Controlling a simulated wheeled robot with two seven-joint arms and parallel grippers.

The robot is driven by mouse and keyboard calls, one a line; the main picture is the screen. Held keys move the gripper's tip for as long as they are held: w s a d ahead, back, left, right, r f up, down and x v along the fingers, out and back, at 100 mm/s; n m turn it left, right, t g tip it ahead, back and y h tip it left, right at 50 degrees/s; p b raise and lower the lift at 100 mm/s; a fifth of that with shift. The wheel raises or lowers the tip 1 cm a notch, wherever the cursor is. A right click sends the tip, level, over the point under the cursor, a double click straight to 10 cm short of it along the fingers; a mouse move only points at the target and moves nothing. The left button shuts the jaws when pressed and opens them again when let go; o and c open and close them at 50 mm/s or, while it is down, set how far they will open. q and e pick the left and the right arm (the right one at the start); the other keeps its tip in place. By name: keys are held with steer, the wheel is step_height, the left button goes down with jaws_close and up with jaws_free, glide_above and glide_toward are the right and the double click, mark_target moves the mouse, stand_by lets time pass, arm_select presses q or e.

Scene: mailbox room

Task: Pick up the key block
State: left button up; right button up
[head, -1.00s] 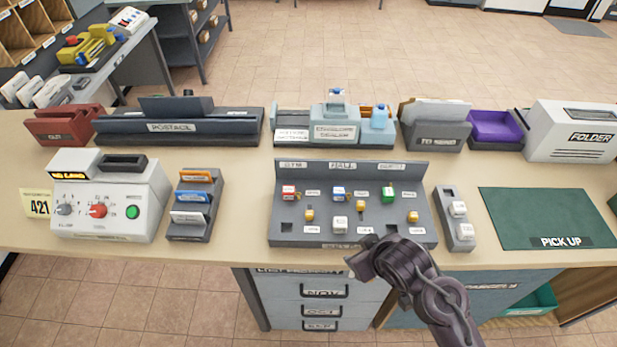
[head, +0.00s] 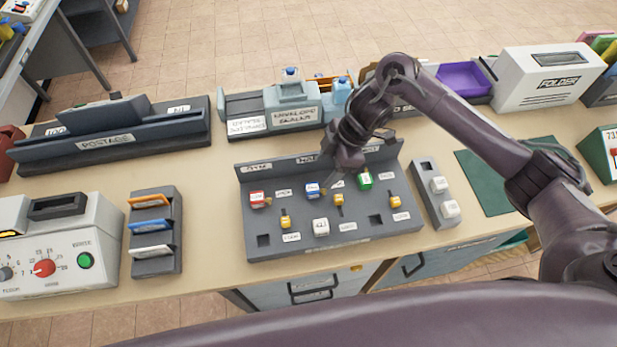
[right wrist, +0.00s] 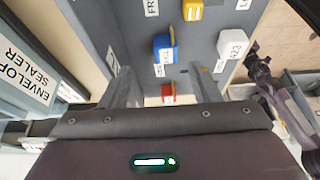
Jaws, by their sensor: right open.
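A grey sorting board (head: 320,240) with a raised labelled back holds several small coloured blocks. A red block (head: 257,198), a blue block (head: 312,190) and a green block (head: 365,181) sit in its rear row. Smaller yellow pieces (head: 285,220) and a white block (head: 320,227) sit nearer the front. I cannot tell which is the key block. My right gripper (head: 332,176) is open and empty, low over the rear row beside the blue block. In the right wrist view, the blue block (right wrist: 163,48) and red block (right wrist: 168,97) show near and between its fingers.
A narrow grey tray with white blocks (head: 438,184) stands right of the board. The envelope sealer (head: 293,105) stands close behind it. A card rack (head: 155,250) and white machine (head: 60,245) stand left. A green pick-up mat (head: 480,180) lies right.

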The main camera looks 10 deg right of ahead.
mark_target(314, 187)
steer(key=shift+s+a+f, duration=0.2)
steer(key=shift+s+f, duration=0.05)
steer(key=shift+f, duration=0.15)
steer(key=shift+s+a+f, duration=0.15)
steer(key=shift+a+f, duration=0.2)
steer(key=shift+f, duration=0.25)
steer(key=shift+s+a+f, duration=0.15)
steer(key=shift+a+f, duration=0.2)
steer(key=shift+f, duration=0.25)
steer(key=p+x, duration=0.1)
steer(key=x, duration=0.1)
steer(key=shift+w+a+f, duration=0.1)
steer(key=shift+w+f, duration=0.05)
steer(key=shift+f, duration=0.1)
steer(key=shift+a+f, duration=0.15)
steer(key=shift+f, duration=0.45)
arm_select(q)
steer(key=shift+s+r, duration=0.3)
steer(key=shift+s, duration=0.2)
steer(key=shift+s+r, duration=0.25)
steer(key=shift+s, duration=0.2)
arm_select(e)
steer(key=c, duration=1.1)
steer(key=shift+o, duration=0.2)
steer(key=shift+r, duration=0.1)
